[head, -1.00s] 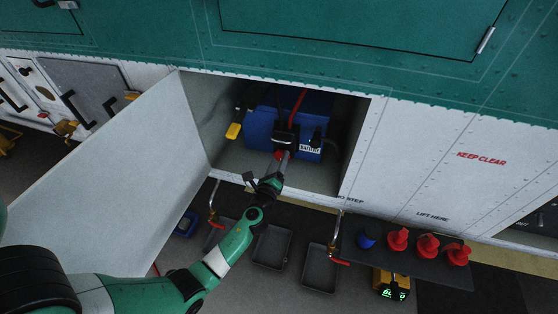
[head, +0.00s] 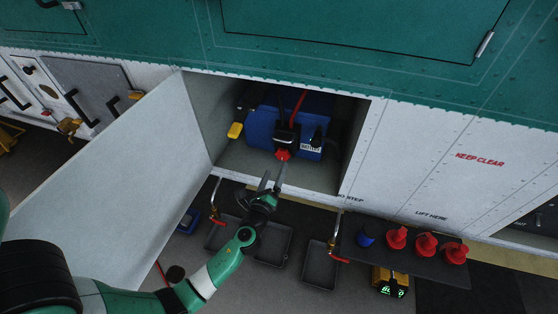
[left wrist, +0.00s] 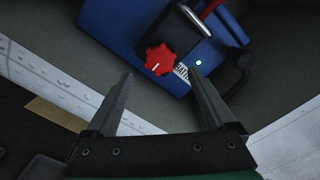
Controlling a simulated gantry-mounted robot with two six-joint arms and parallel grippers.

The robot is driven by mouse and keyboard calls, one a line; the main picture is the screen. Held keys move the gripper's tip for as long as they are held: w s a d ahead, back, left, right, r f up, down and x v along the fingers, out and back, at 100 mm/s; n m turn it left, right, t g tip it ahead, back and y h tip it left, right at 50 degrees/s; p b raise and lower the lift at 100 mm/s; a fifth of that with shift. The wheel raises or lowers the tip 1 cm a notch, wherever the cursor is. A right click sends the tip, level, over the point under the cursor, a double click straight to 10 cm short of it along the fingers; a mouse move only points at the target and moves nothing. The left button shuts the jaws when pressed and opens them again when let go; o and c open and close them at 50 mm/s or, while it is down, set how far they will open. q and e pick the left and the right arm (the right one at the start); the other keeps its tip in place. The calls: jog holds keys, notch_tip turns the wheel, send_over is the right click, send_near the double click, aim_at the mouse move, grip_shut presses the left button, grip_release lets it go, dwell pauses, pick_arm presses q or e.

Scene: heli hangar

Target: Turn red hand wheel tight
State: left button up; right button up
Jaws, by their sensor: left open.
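The red hand wheel (head: 282,155) is a small lobed knob on the front of a black connector (head: 287,137) on the blue battery (head: 262,130), inside the open bay. In the left wrist view the red hand wheel (left wrist: 160,60) shows a white mark on its face, beyond the fingertips. My left gripper (head: 272,181) is at the bay's lower lip, in front of and below the wheel, apart from it. In the left wrist view my left gripper (left wrist: 162,85) has its two fingers spread with nothing between them. My right gripper is not seen.
The open door panel (head: 110,170) stands left of the bay. A yellow tag (head: 235,130) hangs at the bay's left side.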

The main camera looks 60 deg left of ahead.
pick_arm(q)
jog(key=v, duration=0.5)
jog(key=shift+s+d, duration=0.1)
dwell(0.3)
